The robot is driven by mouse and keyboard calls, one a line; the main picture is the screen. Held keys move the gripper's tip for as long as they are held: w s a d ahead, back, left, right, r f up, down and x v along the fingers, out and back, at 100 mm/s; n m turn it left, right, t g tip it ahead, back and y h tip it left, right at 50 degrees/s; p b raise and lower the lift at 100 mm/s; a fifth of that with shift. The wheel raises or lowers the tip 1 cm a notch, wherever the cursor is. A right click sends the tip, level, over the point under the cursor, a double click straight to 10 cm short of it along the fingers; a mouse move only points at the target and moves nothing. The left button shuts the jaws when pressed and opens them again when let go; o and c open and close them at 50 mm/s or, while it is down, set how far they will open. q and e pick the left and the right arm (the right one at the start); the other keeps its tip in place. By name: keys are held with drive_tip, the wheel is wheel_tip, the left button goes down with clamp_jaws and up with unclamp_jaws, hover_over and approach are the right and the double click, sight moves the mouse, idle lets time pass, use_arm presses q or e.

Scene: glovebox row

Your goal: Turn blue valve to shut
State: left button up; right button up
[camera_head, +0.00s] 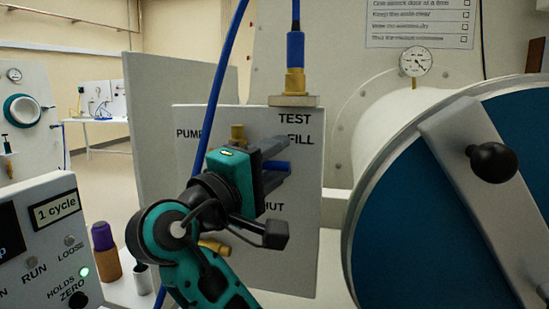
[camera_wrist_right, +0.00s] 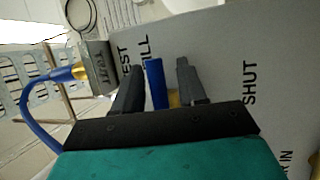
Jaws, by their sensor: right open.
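The blue valve handle (camera_head: 278,167) is on the grey panel (camera_head: 290,250), beneath the TEST and FILL labels. The SHUT label below it is partly covered by my arm in the head view. My right gripper (camera_head: 276,161) is at the handle with its fingers open. In the right wrist view, the blue handle (camera_wrist_right: 155,83) stands between the two dark fingers of my right gripper (camera_wrist_right: 160,88), with gaps visible on both sides. Some yellow brass shows beside the handle. SHUT reads clearly to the right there. My left gripper is not in view.
A large white cylinder with a blue door (camera_head: 400,220) and black knob (camera_head: 493,163) stands close on the right. A blue hose (camera_head: 296,50) enters a brass fitting on the panel top. A control box (camera_head: 50,235) and a purple-capped bottle (camera_head: 104,250) are at left.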

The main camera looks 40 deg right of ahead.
drive_tip(key=shift+c, duration=0.3)
clamp_jaws()
idle(0.4)
